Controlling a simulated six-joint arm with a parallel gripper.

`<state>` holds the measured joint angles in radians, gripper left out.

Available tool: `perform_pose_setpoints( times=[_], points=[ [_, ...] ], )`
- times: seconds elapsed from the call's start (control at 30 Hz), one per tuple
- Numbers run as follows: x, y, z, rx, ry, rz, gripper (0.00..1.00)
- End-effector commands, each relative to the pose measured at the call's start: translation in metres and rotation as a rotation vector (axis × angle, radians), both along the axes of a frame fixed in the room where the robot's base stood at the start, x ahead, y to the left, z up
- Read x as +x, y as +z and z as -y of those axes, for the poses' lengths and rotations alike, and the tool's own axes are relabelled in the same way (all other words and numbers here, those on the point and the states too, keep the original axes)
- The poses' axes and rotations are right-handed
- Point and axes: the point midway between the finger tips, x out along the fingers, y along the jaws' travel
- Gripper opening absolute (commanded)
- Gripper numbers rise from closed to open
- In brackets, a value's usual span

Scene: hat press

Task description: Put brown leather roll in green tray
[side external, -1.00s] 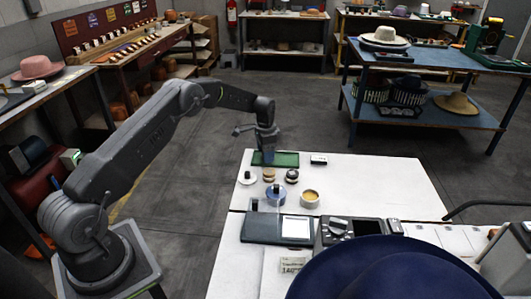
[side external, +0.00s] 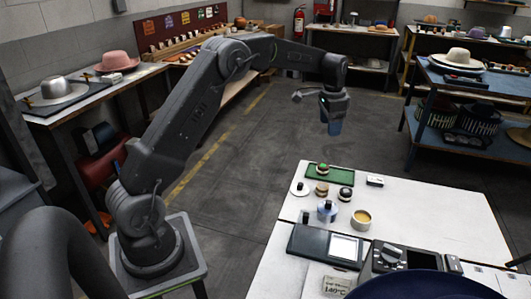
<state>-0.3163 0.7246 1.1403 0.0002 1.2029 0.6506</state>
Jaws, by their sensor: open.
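The green tray (side external: 343,177) lies flat near the far left edge of the white table. A small round piece (side external: 322,169) with reddish and pale tones sits in its left part; it is too small to tell whether it is the brown leather roll. A small tan-brown round piece (side external: 322,189) stands on the table just in front of the tray, with a dark-sided one (side external: 346,194) to its right. My gripper (side external: 334,129) is raised in the air above and beyond the tray, pointing down. It is open, and nothing shows in it.
A white disc (side external: 299,188), a blue-and-white round item (side external: 326,211), a cup with yellowish contents (side external: 361,219) and a small dark-and-white box (side external: 375,181) stand around the tray. A dark scale-like device (side external: 322,244) lies in front. The table's right side is clear.

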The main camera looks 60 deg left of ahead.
Motion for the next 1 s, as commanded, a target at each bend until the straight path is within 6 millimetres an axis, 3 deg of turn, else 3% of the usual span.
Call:
perform_pose_setpoints(
  times=[0.03,0.2,0.4,0.57,0.7,0.8,1.0],
  points=[
    [-0.013,0.025,0.016,0.006,0.012,0.028,0.68],
    [-0.065,0.083,0.062,0.01,0.074,0.108,0.68],
    [-0.144,0.123,0.11,-0.004,0.147,0.206,0.68],
    [-0.214,0.132,0.14,-0.028,0.203,0.281,0.68],
    [-0.272,0.124,0.159,-0.059,0.251,0.344,0.68],
    [-0.305,0.112,0.168,-0.082,0.279,0.38,0.68],
    [-0.339,0.092,0.176,-0.112,0.312,0.418,0.68]
  ],
)
